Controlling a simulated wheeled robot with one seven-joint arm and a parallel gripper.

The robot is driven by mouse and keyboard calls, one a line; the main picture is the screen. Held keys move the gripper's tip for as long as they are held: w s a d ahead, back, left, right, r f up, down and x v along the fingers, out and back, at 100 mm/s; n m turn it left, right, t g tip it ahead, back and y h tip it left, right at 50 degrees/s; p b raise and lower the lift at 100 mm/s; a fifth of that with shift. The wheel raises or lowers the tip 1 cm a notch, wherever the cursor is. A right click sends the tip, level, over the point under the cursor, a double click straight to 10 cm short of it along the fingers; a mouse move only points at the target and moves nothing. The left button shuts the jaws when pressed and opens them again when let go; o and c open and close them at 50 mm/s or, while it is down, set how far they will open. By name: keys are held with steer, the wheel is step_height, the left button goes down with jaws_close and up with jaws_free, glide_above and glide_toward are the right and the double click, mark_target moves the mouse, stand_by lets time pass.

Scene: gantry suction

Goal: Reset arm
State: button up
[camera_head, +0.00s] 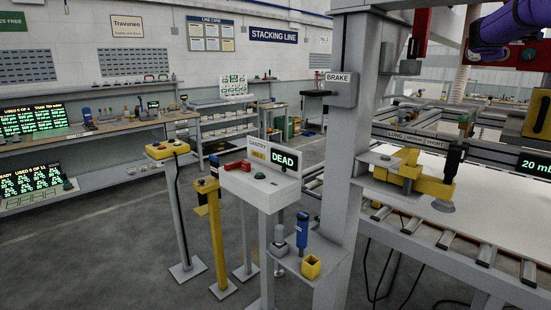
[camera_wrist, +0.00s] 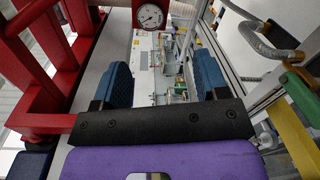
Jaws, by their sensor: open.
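My gripper (camera_wrist: 164,78) shows in the wrist view. Its two blue ribbed fingers stand wide apart on a dark palm, with nothing held between them. Below the palm is my purple wrist link. In the head view, part of my purple arm shows at the top right, high up beside the grey gantry column (camera_head: 350,150), and my fingers are not visible there. In the wrist view, a round white-faced gauge (camera_wrist: 150,17) is beyond the fingers. A red frame (camera_wrist: 45,75) stands close on the left.
In the wrist view, a grey hose (camera_wrist: 265,45) and a green and yellow part (camera_wrist: 298,95) are close on the right. In the head view, a white panel (camera_head: 405,215) lies on rollers at right. A console (camera_head: 260,185) reading DEAD and a yellow post (camera_head: 215,235) stand centrally. Open floor lies left.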

steer(key=s+a+f+m+g+y, duration=0.1)
steer(key=s+a+f+m+y, duration=0.25)
steer(key=s+a, duration=0.65)
steer(key=s+a+f+m+g+y, duration=0.2)
steer(key=s+a+m, duration=0.2)
steer(key=s+a, duration=0.6)
steer(key=s+a+f+m+g+y, duration=0.1)
steer(key=s+a+f+y, duration=0.1)
steer(key=s+a+f, duration=0.4)
steer(key=s+a+f+m+g+y, duration=0.1)
steer(key=s+a+f+y, duration=0.2)
steer(key=s+a+f, duration=0.4)
steer(key=s+a+f+m+y, duration=0.2)
steer(key=s+a+f, duration=0.4)
steer(key=s, duration=0.7)
steer(key=shift+s+a+f+g+y, duration=0.2)
steer(key=shift+s+a+g+y, duration=0.1)
steer(key=shift+a+g+y, duration=0.2)
